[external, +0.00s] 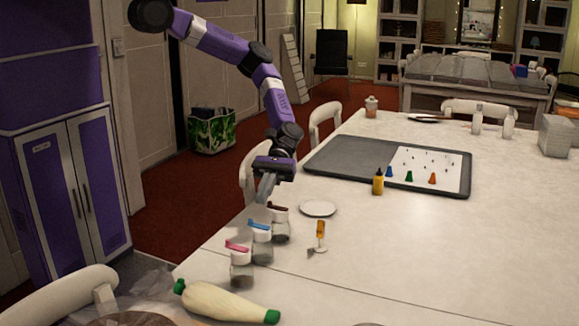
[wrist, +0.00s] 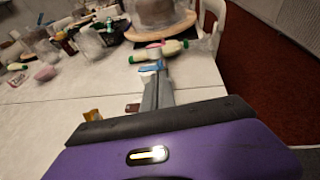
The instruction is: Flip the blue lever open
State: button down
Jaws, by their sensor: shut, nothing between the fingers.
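The blue lever (external: 259,225) sits on the white lid of the middle of three clear jars in a row near the table's left edge. In the wrist view the blue lever (wrist: 149,68) shows just beyond my fingertips, partly hidden by them. My gripper (external: 265,200) points down above the jars, close to the blue and dark brown levers. Its fingers are together and empty, also in the wrist view (wrist: 158,80). I cannot tell whether the fingers touch the blue lever.
A jar with a pink lever (external: 238,246) stands in front; one with a dark brown lever (external: 279,209) stands behind. The table's middle right is clear.

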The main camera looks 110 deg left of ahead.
aim_at(251, 221)
jog(key=p+x, duration=0.1)
jog(key=x, duration=0.4)
jog(key=shift+d+f, duration=0.1)
jog(key=shift+d, duration=0.2)
jog(key=shift+s+d, duration=0.15)
jog(key=shift+d, duration=0.2)
dwell(0.4)
jog(key=shift+s+d+n+t+y+p, duration=0.1)
jog(key=shift+d+n+t+y+p, duration=0.8)
jog(key=shift+n+t+y, duration=0.8)
jog(key=shift+d+n+t+y+p, duration=0.7)
jog(key=shift+d+n+t+y, duration=0.4)
jog(key=shift+n+t, duration=1.1)
jog(key=shift+s+d+n+t+y+p, duration=0.1)
jog(key=shift+d+n+t+y+p, duration=0.7)
jog(key=shift+n+t+y, duration=1.1)
jog(key=shift+w+a+p, duration=0.4)
jog(key=shift+w+a, duration=0.1)
jog(key=shift+a, duration=0.1)
